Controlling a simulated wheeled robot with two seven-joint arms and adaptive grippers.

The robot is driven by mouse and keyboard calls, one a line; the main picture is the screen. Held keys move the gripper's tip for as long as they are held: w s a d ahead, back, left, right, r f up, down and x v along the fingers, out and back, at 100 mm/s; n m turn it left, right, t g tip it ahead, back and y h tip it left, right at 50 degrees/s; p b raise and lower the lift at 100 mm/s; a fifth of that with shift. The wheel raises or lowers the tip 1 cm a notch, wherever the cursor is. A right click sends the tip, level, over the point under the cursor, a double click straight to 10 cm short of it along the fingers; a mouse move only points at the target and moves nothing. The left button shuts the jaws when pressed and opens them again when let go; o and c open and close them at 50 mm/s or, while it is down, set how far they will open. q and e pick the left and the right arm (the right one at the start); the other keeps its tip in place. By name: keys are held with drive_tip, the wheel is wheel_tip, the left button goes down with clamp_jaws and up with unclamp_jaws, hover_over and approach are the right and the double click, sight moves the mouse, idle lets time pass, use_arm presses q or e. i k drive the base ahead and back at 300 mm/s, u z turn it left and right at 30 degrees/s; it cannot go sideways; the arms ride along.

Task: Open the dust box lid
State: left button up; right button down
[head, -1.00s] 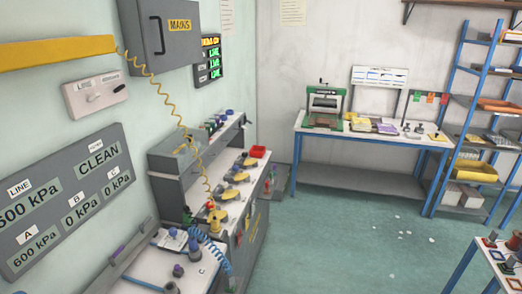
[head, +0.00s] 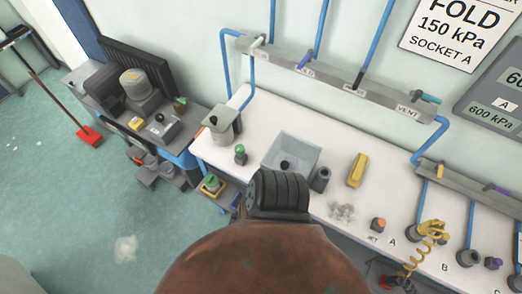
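No label in the head view marks the dust box, so I cannot tell for certain which thing it is. A square grey box (head: 307,151) stands on the white bench with a small black knob (head: 285,166) at its middle. I cannot tell whether the knob sits on a lid or inside the box. A smaller grey box (head: 224,120), also with a knob, stands at the bench's left end. Neither of my grippers can be made out.
A brown rounded form (head: 250,265) with a black ribbed part (head: 278,193) fills the bottom middle and hides the bench's front. A yellow block (head: 357,170) and grey crumbs (head: 342,211) lie right of the square box. A pipe rail (head: 330,75) runs behind. Green floor (head: 60,190) is mostly clear at left.

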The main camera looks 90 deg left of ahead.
sight(285, 165)
drive_tip(key=u, duration=2.15)
